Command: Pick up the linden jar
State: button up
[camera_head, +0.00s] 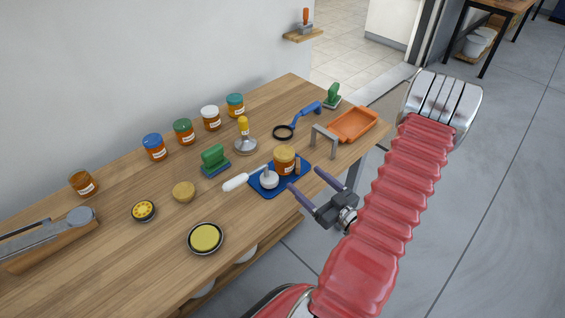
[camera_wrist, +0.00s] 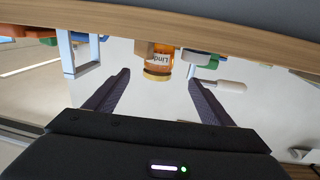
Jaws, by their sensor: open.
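The linden jar (camera_head: 284,161) is amber with a gold-tan lid and stands on a blue mat (camera_head: 265,190) near the front edge of the wooden table. In the wrist view, which is upside down, the jar (camera_wrist: 160,62) shows a white label with part of the word "Linden", between my finger lines. My gripper (camera_head: 304,178) is open and empty, in front of the table edge, its fingers pointing at the jar. The jar is beyond the fingertips (camera_wrist: 159,77), apart from them.
A white-handled tool (camera_head: 268,180) lies beside the jar on the mat, with a small wooden piece (camera_head: 298,163) on its other side. A grey bracket (camera_head: 324,139) and an orange tray (camera_head: 354,125) stand to the right. Several lidded jars line the back.

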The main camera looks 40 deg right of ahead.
aim_at(290, 165)
jog(key=w, duration=0.7)
jog(key=shift+w+d, duration=0.2)
jog(key=shift+w, duration=0.2)
jog(key=shift+w+d+f, duration=0.1)
jog(key=shift+w+d, duration=0.1)
jog(key=shift+w, duration=1.1)
jog(key=shift+w+d, duration=0.2)
jog(key=shift+w, duration=1.05)
jog(key=shift+c, duration=0.5)
jog(key=c, duration=1.4)
